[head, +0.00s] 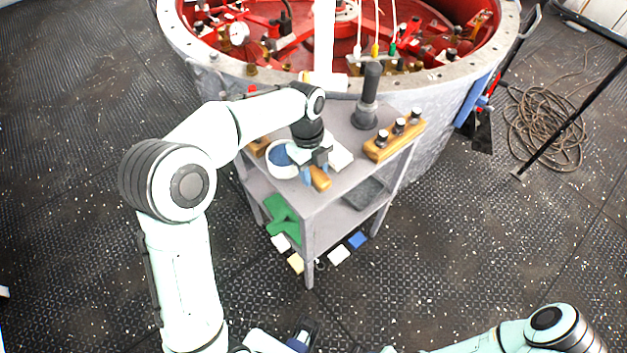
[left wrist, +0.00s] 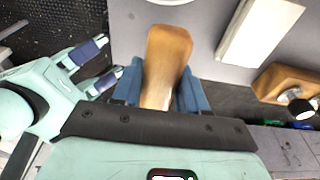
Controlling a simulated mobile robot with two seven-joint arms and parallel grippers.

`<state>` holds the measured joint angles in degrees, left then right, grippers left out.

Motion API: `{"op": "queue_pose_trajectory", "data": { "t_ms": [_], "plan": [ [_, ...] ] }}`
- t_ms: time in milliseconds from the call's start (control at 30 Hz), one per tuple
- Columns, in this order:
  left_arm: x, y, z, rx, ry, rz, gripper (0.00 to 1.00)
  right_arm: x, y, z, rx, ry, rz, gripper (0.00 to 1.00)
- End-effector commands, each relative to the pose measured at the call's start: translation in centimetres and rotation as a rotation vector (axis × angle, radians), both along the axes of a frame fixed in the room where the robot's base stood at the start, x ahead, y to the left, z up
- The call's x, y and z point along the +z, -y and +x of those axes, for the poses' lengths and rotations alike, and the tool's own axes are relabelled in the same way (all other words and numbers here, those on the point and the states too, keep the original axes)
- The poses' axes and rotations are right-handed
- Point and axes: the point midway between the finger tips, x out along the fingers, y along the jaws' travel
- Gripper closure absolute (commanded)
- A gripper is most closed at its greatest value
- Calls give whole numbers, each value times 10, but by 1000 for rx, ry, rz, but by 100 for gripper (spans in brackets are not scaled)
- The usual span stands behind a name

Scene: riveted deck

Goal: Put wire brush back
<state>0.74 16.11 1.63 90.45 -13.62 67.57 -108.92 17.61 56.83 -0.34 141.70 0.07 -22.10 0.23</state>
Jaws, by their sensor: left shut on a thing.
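My left gripper (head: 314,166) is over the front part of the grey cart's top shelf. It is shut on a wooden-handled thing, which I take for the wire brush (head: 320,179). In the left wrist view the brush's wooden body (left wrist: 168,58) sticks out between the blue fingers (left wrist: 160,90). Its bristles do not show, and I cannot tell whether it touches the shelf. My right gripper shows in the left wrist view (left wrist: 96,68), with its two blue-padded fingers apart and nothing seen between them.
The cart (head: 345,185) carries a white bowl (head: 272,160) with blue contents, a pale block (head: 341,157), a dark upright tool (head: 368,100) and a wooden rack (head: 380,152) with several dark-and-silver pieces. A large round red-lined housing (head: 233,88) stands behind. Coiled cable lies at right.

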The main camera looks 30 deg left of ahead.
Motion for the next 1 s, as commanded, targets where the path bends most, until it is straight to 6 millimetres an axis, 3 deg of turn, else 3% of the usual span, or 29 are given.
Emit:
{"op": "queue_pose_trajectory", "data": {
  "t_ms": [300, 700, 733, 800, 1000],
  "plan": [
    [-41, 0, -1, 0, -3, 0, 86, -5, 0, -2, 0, -2, 0, 57],
    [-46, 0, 0, 1, 0, 0, 86, -7, 0, -2, 0, -2, 0, 57],
    [-46, 0, 0, 1, 0, 0, 51, -7, 0, -2, 0, -2, 0, 57],
    [-45, 0, 0, 1, 0, 0, 32, -6, 0, -2, 0, -2, 0, 57],
    [-45, 0, 0, 0, 0, 0, 32, -6, 0, -2, 0, -2, 0, 57]
  ]
}}
